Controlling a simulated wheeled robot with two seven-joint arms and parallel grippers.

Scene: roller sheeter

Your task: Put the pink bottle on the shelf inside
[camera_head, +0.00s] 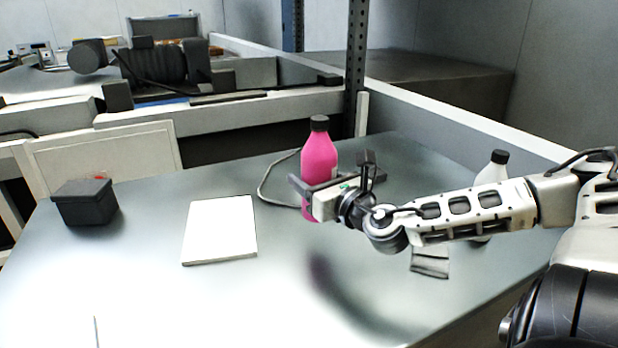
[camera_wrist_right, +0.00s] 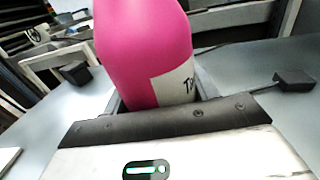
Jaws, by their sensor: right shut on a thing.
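The pink bottle (camera_head: 319,155) with a black cap stands upright at the back middle of the metal table. My right gripper (camera_head: 330,184) reaches in from the right and is shut on the bottle around its body. In the right wrist view the pink bottle (camera_wrist_right: 143,50) fills the space between the fingers, with a white label on its side. I cannot tell whether its base touches the table. My left gripper is not in view. No shelf can be clearly made out in these views.
A white bottle (camera_head: 493,168) with a dark cap stands behind my right arm. A white pad (camera_head: 220,229) and a black box (camera_head: 85,202) lie on the table (camera_head: 150,300) to the left. A cable (camera_head: 268,184) curves beside the pink bottle. A rail and a perforated post (camera_head: 356,70) stand behind.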

